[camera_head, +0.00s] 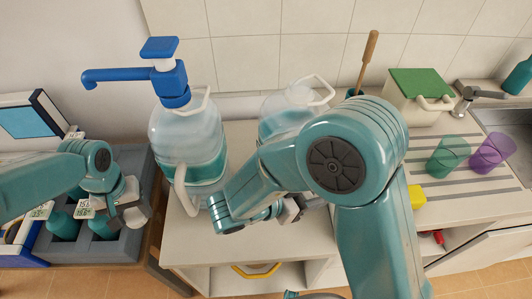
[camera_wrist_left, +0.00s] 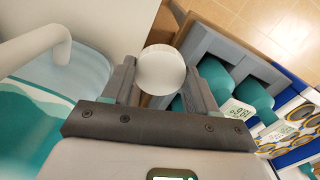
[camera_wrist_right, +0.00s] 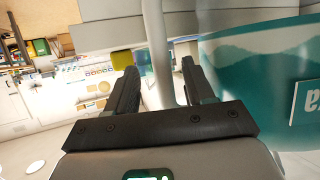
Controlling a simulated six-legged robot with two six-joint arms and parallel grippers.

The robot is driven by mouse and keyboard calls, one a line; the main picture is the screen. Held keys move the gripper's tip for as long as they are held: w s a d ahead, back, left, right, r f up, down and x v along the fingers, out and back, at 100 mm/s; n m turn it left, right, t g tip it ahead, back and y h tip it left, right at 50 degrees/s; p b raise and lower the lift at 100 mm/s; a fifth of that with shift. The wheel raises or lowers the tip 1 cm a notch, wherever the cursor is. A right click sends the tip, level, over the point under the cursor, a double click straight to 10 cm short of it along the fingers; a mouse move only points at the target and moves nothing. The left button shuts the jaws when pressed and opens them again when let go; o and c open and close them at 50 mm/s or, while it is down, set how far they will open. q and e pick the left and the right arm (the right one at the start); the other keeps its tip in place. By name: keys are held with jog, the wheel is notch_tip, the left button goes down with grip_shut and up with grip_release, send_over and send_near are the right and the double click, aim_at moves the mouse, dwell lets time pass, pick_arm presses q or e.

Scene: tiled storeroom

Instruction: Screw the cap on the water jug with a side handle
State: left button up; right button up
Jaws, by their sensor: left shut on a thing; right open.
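The white round cap (camera_wrist_left: 161,70) is held between the fingers of my left gripper (camera_wrist_left: 160,85), over the crate side in the left wrist view. In the head view my left gripper (camera_head: 130,208) is left of the pump jug. A clear jug with teal water (camera_head: 286,110) and a white handle (camera_head: 318,88) stands mostly behind my right arm; its neck is hard to make out. My right gripper (camera_head: 292,208) is open in front of it. In the right wrist view a white handle (camera_wrist_right: 158,50) passes between or just beyond the fingers (camera_wrist_right: 158,90), beside a jug (camera_wrist_right: 255,75).
A second handled jug (camera_head: 190,140) with a blue pump (camera_head: 160,72) stands at the left end of the counter. A grey crate (camera_head: 115,250) of teal bottles is further left. Two cups (camera_head: 448,156), a green-lidded box (camera_head: 415,95) and a sink stand right.

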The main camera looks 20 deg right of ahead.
jog(key=x, duration=0.5)
jog(key=shift+w+f, duration=0.1)
grip_shut()
